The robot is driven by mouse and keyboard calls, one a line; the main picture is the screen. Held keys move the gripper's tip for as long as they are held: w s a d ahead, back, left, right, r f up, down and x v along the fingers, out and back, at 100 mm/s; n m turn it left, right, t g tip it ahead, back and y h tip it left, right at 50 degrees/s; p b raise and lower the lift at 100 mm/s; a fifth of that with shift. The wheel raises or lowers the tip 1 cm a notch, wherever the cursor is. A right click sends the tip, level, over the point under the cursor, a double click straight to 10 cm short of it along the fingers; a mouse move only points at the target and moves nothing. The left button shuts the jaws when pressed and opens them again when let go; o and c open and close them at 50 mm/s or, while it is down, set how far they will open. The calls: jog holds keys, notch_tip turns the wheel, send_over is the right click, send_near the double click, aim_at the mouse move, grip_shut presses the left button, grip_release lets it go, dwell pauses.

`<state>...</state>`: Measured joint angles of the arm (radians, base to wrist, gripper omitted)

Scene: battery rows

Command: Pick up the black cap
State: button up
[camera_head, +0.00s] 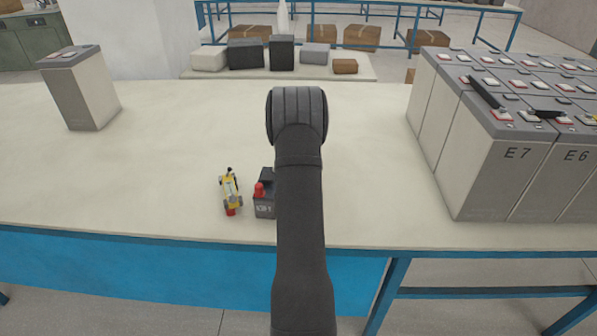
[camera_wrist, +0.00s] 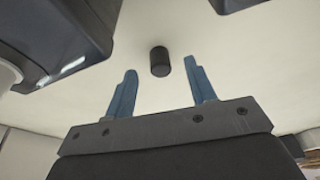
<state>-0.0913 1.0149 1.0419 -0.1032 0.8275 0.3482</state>
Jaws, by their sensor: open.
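The black cap (camera_wrist: 159,61) is a small dark cylinder on the pale tabletop in the wrist view. It shows beyond and between the two blue fingers of my gripper (camera_wrist: 161,74), which are spread apart with nothing between them. The cap appears apart from both fingers; the exact gap in depth is hard to tell. In the camera_head view I cannot see the cap or the fingers; my arm blocks the middle of the table.
A block of grey batteries (camera_head: 502,160) stands at the right, with dark bars on top. A single battery (camera_head: 80,90) stands at the far left. A yellow tool (camera_head: 230,190) and a small dark box with a red terminal (camera_head: 264,207) lie near the front edge. The left tabletop (camera_head: 150,160) is mostly clear.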

jog(key=shift+x, duration=1.15)
jog(key=c, duration=1.1)
jog(key=shift+o, duration=0.2)
jog(key=shift+r, duration=0.1)
